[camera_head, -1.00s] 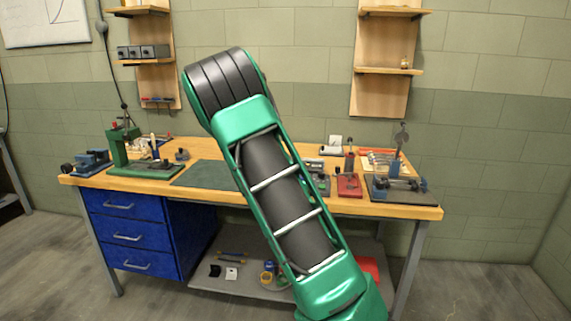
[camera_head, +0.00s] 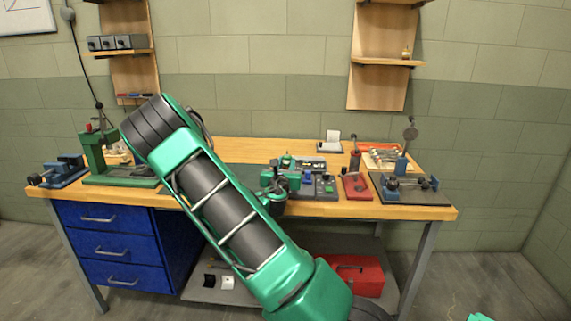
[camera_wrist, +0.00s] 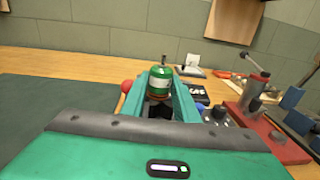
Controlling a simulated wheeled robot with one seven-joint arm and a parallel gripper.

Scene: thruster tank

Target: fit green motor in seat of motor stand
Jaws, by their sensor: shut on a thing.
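The green motor (camera_wrist: 159,82) is a small green cylinder with a pale band and a thin shaft pointing up, seen in the wrist view. My gripper (camera_wrist: 161,90) is shut on it, one finger on each side, and it stands roughly upright. I cannot tell for sure which fixture is the motor stand. A red-based fixture with a lever (camera_head: 355,183) stands right of my gripper, also in the wrist view (camera_wrist: 257,100). No seat shows clearly.
A dark fixture with a round-topped post (camera_head: 410,190) is at the bench's right end. Black and blue devices (camera_head: 322,185) sit close to my gripper. A green press (camera_head: 93,155) and blue vise (camera_head: 62,172) stand left. The dark green mat (camera_wrist: 55,112) is clear.

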